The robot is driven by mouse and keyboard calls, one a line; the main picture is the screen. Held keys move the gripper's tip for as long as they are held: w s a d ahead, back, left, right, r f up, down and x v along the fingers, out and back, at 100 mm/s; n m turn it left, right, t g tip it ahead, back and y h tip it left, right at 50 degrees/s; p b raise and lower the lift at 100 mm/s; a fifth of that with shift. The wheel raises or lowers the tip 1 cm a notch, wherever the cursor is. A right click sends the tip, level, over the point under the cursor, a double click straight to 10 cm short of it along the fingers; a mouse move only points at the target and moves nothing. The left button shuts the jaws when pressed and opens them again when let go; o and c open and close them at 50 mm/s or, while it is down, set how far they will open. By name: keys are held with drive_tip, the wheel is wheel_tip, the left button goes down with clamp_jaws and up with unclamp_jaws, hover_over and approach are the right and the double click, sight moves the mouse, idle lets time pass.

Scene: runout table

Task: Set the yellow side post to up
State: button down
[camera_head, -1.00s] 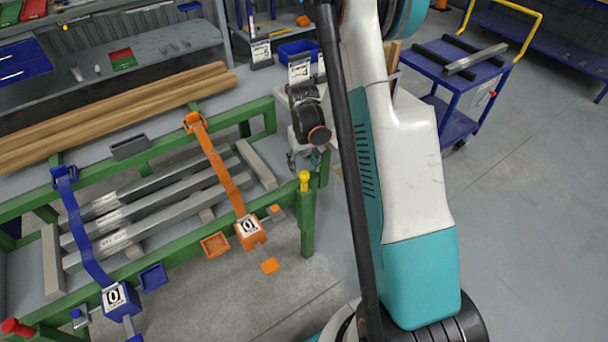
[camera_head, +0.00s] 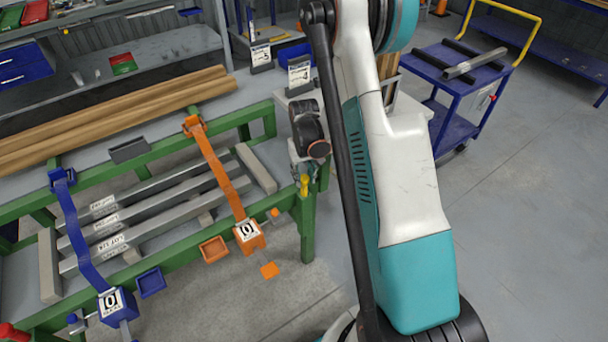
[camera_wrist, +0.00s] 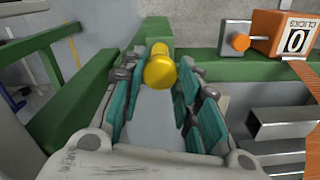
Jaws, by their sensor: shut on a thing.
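The yellow side post (camera_head: 304,185) is a short yellow knob at the front right corner of the green table frame (camera_head: 308,225). In the wrist view its round yellow end (camera_wrist: 160,70) shows between the fingertips. My gripper (camera_wrist: 158,78) is at the post, with its teal-padded fingers on both sides of it and shut on it. In the head view my gripper (camera_head: 304,172) comes down onto the post from behind. The lower part of the post is partly hidden by the fingers and the knob end.
An orange strap ratchet (camera_head: 248,235) and a blue one (camera_head: 115,303) sit on the front rail. Steel bars (camera_head: 140,220) lie on the frame. A red knob (camera_head: 12,331) is at the lower left. A blue cart (camera_head: 455,90) stands behind right.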

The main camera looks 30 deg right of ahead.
wheel_tip(320, 180, up, 20)
drive_tip(key=p, duration=0.9)
drive_tip(key=shift+f, duration=0.15)
drive_tip(key=c, duration=1.2)
unclamp_jaws()
wheel_tip(320, 180, up, 12)
